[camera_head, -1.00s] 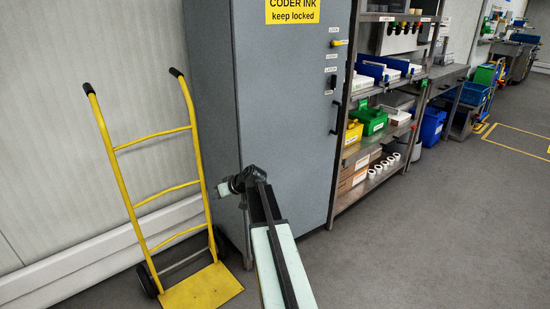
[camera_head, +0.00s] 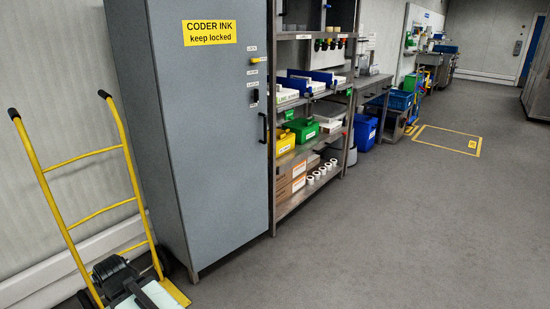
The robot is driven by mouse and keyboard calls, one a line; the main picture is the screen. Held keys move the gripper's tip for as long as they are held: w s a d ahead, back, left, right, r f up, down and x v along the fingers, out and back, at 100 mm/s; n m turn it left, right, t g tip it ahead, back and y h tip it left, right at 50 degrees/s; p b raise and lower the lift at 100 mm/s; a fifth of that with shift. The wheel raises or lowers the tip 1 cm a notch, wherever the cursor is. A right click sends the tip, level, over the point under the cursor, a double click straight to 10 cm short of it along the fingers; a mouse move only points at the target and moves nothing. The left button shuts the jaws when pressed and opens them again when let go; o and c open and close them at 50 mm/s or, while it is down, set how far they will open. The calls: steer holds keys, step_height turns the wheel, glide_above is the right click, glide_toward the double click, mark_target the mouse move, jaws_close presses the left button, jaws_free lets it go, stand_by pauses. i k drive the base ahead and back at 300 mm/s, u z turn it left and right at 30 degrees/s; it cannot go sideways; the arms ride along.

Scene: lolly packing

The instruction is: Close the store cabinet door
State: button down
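The store cabinet (camera_head: 150,130) is a tall grey cabinet left of centre, with its top cut off by the frame. Its door (camera_head: 222,160) bears a yellow "CODER INK keep locked" sign (camera_head: 209,31). The door looks flush with the cabinet, and I see no gap along its edges. A black handle (camera_head: 263,128) is at the door's right edge, with a yellow lever and small labels above it. Part of my arm shows at the bottom left, in front of the hand truck and apart from the door. My gripper's fingers do not show.
A yellow hand truck (camera_head: 88,212) stands left of the cabinet. A metal shelf rack (camera_head: 283,208) with bins and boxes stands close on its right, then a bench and blue bins. The grey floor (camera_head: 390,230) in front and to the right is clear.

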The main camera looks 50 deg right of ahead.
mark_target(217, 133)
steer(key=k, duration=0.85)
steer(key=z, duration=0.45)
steer(key=i, duration=0.75)
steer(key=z, duration=0.7)
steer(key=i, duration=0.85)
steer(key=u, duration=0.2)
